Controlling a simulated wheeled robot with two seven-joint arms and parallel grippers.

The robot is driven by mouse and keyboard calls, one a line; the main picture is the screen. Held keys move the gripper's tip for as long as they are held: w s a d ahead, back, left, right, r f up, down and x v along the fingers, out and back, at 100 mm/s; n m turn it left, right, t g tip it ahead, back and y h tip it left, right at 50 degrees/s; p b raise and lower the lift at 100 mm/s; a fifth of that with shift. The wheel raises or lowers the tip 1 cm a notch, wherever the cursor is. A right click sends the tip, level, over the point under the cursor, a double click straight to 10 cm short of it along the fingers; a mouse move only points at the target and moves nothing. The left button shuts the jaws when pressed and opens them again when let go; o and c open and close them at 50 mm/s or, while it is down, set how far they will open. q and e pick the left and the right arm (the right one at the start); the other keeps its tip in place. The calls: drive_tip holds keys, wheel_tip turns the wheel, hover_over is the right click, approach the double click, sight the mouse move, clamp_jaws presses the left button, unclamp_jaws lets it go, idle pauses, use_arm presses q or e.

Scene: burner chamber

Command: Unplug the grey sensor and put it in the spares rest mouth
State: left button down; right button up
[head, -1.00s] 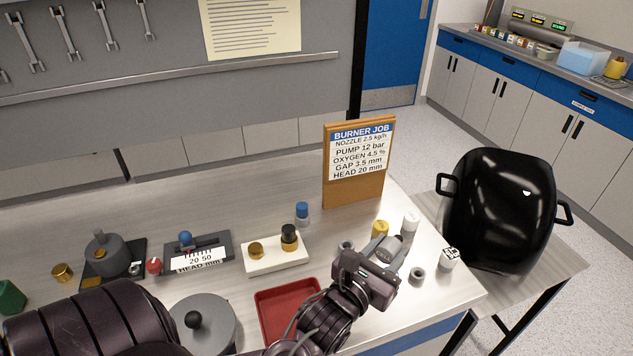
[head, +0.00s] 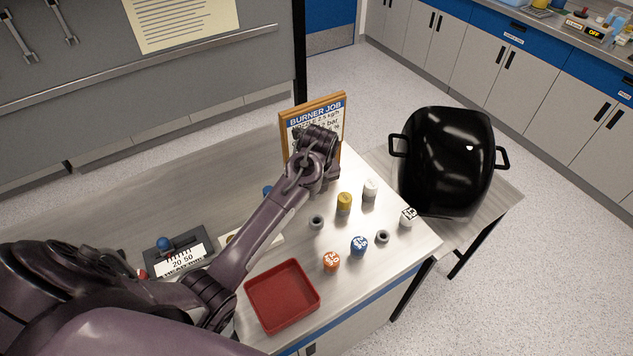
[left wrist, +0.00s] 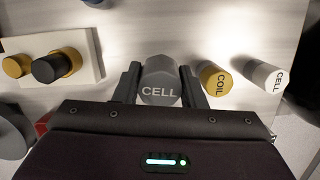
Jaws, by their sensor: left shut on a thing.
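The grey sensor (left wrist: 160,82), a cylinder lettered CELL, sits between the two fingers of my left gripper (left wrist: 160,78) in the left wrist view. The gripper is shut on it. In the head view my left gripper (head: 318,145) is in front of the job board; its fingertips and the sensor are hidden there by my arm. Two small grey ring-shaped holders, one near (head: 316,221) and one farther right (head: 382,237), stand on the bench. I cannot tell which is the spares rest mouth. My right gripper is not in view.
A yellow COIL cylinder (head: 344,204) and a white CELL cylinder (head: 370,190) stand near the holders. Orange (head: 331,261) and blue (head: 358,245) capped pieces stand in front. A red tray (head: 250,297) lies at the bench front. The job board (head: 284,130) stands behind.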

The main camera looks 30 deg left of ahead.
use_arm(q)
drive_tip(key=shift+s+d+r+n+g+h+p, duration=0.7)
drive_tip(key=shift+s+d+r+n+h, duration=0.15)
drive_tip(key=shift+s+d+r, duration=0.25)
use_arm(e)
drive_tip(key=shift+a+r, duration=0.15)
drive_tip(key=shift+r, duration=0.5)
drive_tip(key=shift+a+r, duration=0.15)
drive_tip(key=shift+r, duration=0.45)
use_arm(q)
drive_tip(key=shift+w, duration=0.15)
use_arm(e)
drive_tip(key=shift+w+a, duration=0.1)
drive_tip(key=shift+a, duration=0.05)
use_arm(q)
drive_tip(key=shift+f, duration=0.1)
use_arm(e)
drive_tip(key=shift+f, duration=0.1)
use_arm(q)
drive_tip(key=shift+f+b, duration=1.05)
drive_tip(key=shift+f, duration=1.65)
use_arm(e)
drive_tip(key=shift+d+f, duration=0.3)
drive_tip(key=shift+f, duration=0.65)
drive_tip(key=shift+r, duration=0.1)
use_arm(q)
drive_tip(key=shift+p, duration=0.6)
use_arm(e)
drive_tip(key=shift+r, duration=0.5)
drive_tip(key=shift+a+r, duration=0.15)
